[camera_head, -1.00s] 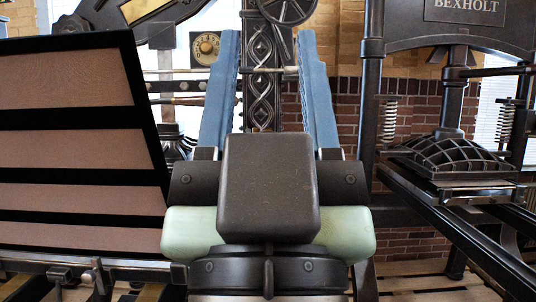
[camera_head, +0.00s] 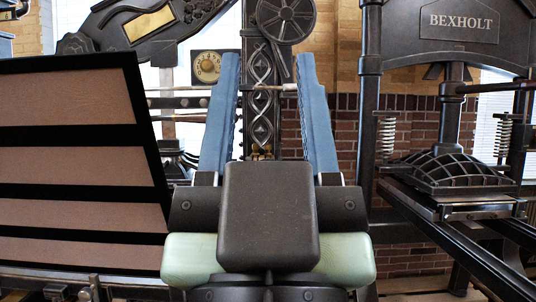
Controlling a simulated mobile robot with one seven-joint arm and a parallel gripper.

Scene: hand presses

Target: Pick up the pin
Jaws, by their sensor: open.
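My gripper (camera_head: 267,56) reaches forward in the middle of the view, its two long blue fingers wide apart. Nothing is held between them. A thin pale horizontal rod (camera_head: 268,87) shows in the gap between the fingers, in front of or at the dark ornate column (camera_head: 262,115). It may be the pin, but I cannot tell for sure. The fingers hide part of it, and I cannot tell how far it is from the fingertips.
A dark press marked BEXHOLT (camera_head: 462,22) stands at the right, with a ribbed platen (camera_head: 450,172) and rails running forward. A large frame with pinkish panels (camera_head: 75,110) fills the left. A spoked wheel (camera_head: 286,18) sits on top of the column.

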